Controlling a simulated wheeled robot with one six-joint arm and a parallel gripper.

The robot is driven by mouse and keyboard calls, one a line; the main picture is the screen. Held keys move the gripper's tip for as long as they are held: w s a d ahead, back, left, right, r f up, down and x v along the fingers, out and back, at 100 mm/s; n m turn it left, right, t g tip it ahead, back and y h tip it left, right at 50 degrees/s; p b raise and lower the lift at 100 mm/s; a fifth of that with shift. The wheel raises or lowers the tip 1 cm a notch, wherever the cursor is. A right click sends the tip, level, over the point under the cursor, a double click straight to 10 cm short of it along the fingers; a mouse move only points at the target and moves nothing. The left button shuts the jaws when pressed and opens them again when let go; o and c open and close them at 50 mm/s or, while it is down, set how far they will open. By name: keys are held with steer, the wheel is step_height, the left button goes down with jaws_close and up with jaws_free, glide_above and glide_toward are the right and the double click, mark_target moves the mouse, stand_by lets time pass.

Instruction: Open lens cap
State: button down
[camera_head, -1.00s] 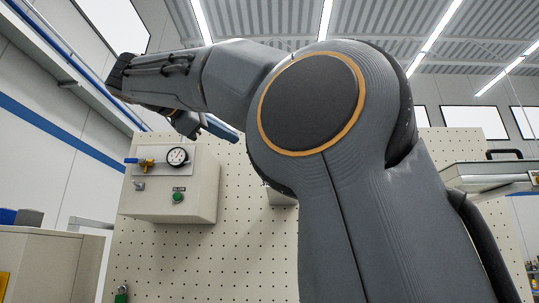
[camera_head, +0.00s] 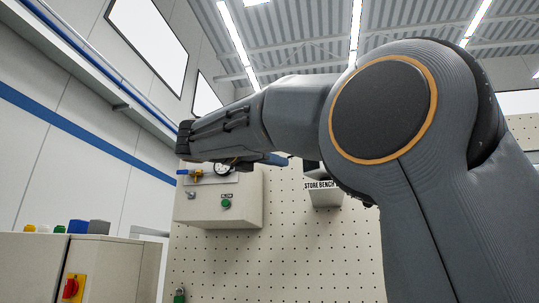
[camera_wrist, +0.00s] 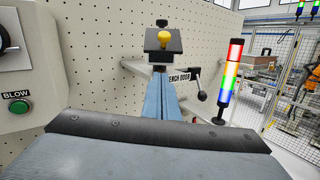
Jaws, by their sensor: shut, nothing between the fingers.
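No part that I can clearly identify as the lens cap shows in either view. My gripper (camera_wrist: 160,79) is shut and empty, its two blue-grey fingers side by side and pointing away from the wrist camera. Beyond the fingertips in the wrist view is a dark block with a yellow knob (camera_wrist: 165,37); I cannot tell whether the fingers touch it. In the head view my gripper (camera_head: 278,159) reaches right from the wrist, in front of the pegboard, with its tips partly lost against my arm.
A pale box with a gauge (camera_head: 222,168) and green button hangs on the pegboard (camera_head: 290,260). A lever with a black ball (camera_wrist: 201,96) stands right of the fingers. A stack light (camera_wrist: 231,80) is farther right. A cabinet with a red switch (camera_head: 70,288) is at lower left.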

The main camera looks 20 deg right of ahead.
steer(key=d+r+p, duration=0.1)
steer(key=r, duration=0.1)
steer(key=w+d+r+p, duration=0.1)
steer(key=d+r, duration=0.1)
steer(key=shift+d+r+p, duration=0.15)
steer(key=shift+d+p, duration=0.15)
steer(key=shift+p, duration=0.05)
steer(key=shift+w, duration=0.1)
steer(key=shift+a+r+y+p, duration=0.1)
steer(key=shift+r+y+p, duration=0.25)
steer(key=shift+p, duration=0.25)
